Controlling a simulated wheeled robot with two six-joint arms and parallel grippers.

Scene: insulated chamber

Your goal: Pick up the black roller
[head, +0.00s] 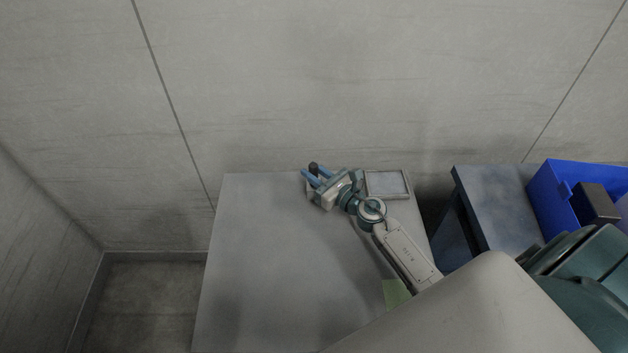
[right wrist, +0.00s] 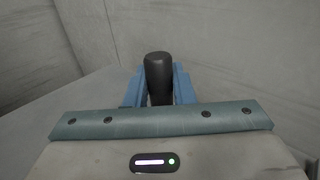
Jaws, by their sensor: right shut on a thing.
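The black roller (right wrist: 159,72) stands upright between the blue fingers of my right gripper (right wrist: 159,92) in the right wrist view. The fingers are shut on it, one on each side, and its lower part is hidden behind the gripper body. In the head view the dark top of the roller (head: 313,167) shows at the fingertips of my right gripper (head: 311,174), near the back edge of the grey table (head: 255,260). I cannot tell whether the roller touches the table. My left gripper is not in view.
A small framed tray (head: 387,184) lies at the table's back right corner. A green piece (head: 396,293) lies near the right edge. A blue bin (head: 548,205) with a black box (head: 596,203) stands on a side table (head: 490,205). The table's left half is clear; a wall stands behind.

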